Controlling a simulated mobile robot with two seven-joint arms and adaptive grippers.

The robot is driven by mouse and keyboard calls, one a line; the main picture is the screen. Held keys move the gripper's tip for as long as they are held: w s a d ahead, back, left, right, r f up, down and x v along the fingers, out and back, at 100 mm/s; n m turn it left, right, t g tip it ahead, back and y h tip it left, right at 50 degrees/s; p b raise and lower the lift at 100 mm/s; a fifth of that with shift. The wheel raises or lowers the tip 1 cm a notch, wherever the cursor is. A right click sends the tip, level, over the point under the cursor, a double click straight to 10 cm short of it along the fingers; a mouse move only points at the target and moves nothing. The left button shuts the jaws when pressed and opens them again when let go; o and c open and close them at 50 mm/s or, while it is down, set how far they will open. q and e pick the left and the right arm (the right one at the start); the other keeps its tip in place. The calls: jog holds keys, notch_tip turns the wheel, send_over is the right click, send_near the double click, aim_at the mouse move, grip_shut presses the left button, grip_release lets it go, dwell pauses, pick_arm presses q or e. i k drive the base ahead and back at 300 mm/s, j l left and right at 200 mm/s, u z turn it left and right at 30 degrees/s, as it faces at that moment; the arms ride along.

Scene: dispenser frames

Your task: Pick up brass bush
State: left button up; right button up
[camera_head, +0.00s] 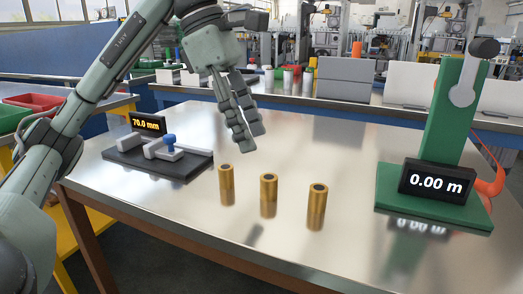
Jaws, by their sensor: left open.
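Three upright brass bushes stand in a row on the shiny metal table (190,215). The left brass bush (226,184) is closest to my left gripper, the middle brass bush (268,196) is beside it, and the right brass bush (316,207) stands nearest the green press. My left gripper (248,143) is open and empty. It points down above the table, in the picture just above the left and middle bushes, and touches none of them. My right gripper is not in view.
A black-based gauge fixture (158,160) with a 70.0 mm display (148,123) stands at the left. A green stand (450,115) with a 0.00 m display (436,183) and an orange cable (490,186) stands at the right. The table between the bushes and the green stand is clear.

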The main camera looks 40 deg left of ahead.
aim_at(318, 198)
jog(key=l+u, duration=0.1)
jog(key=l, duration=0.55)
jog(key=i+l+u, duration=0.15)
jog(key=l, duration=0.5)
